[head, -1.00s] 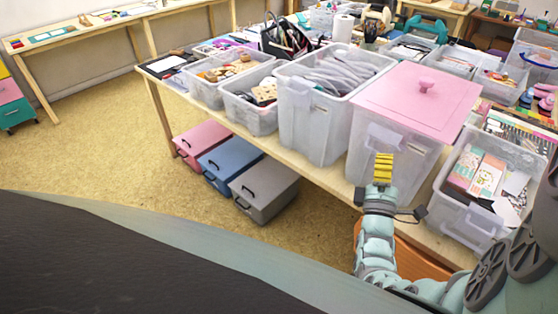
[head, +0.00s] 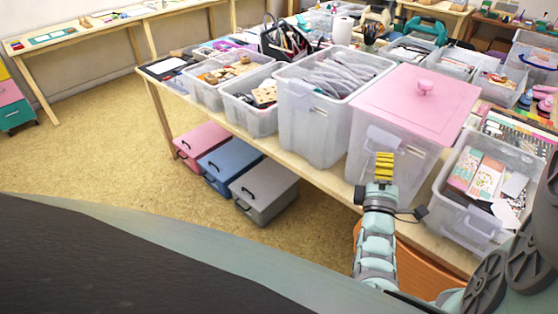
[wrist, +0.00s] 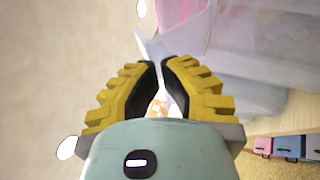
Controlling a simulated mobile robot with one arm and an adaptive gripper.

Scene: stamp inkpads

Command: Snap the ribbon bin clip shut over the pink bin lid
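The pink bin lid (head: 405,108), with a round pink knob, lies on top of a tall translucent bin (head: 375,169). A pale translucent clip (head: 384,138) stands out from the bin's near side below the lid edge. In the wrist view the clip (wrist: 158,45) shows as a thin pale flap running down between my fingers. My gripper (head: 385,155), with yellow ribbed fingers, is in front of the bin. In the wrist view its fingertips (wrist: 159,63) nearly meet, with the flap between them. The fingers hide part of the clip.
An open bin of grey items (head: 345,78) stands left of the lidded bin. A low bin of books and papers (head: 478,221) stands right. Pink, blue and grey boxes (head: 262,188) sit under the table. The floor (head: 80,165) at left is clear.

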